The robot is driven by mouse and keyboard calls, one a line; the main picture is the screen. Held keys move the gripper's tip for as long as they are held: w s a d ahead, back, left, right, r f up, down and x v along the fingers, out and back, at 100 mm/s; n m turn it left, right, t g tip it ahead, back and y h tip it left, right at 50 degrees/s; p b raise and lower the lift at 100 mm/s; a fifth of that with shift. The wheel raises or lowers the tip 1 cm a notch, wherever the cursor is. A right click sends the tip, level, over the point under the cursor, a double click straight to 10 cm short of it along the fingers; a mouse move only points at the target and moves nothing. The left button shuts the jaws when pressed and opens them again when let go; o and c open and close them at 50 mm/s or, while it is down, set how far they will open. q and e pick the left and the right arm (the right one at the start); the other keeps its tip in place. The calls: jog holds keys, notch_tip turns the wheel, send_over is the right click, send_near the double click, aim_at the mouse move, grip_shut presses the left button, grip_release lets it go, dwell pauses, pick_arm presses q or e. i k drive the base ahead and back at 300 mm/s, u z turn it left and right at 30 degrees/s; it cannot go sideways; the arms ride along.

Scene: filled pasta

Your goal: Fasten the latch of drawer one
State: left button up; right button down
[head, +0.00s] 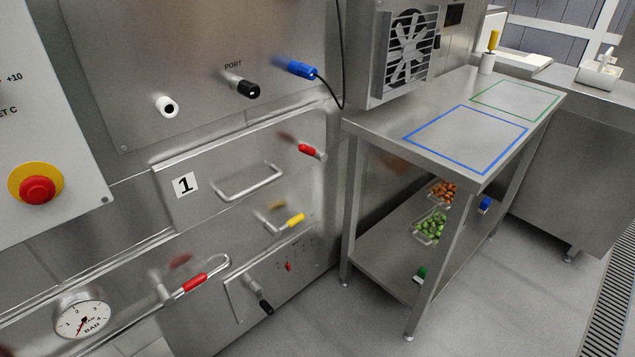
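Drawer one (210,197) is a steel front with a white label "1" and a bar handle (250,184), in the middle left of the head view. A small red-tipped latch lever (311,151) sits at its upper right corner and points right and slightly down. I cannot tell whether this latch is fastened, or whether the drawer front is fully flush. A yellow-tipped lever (291,221) is lower down, below the handle's right end. Neither of my grippers is in view.
Above the drawer are a white knob (167,106), a black port plug (241,86) and a blue plug (296,68) with a hanging cable. Below are a red-gripped lever (195,282) and a gauge (82,318). A steel table (380,122) stands right; floor before it is clear.

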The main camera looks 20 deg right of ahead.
aim_at(311, 151)
jog(key=k, duration=0.2)
jog(key=z, duration=0.7)
jog(key=i, duration=0.7)
jog(key=u, duration=1.3)
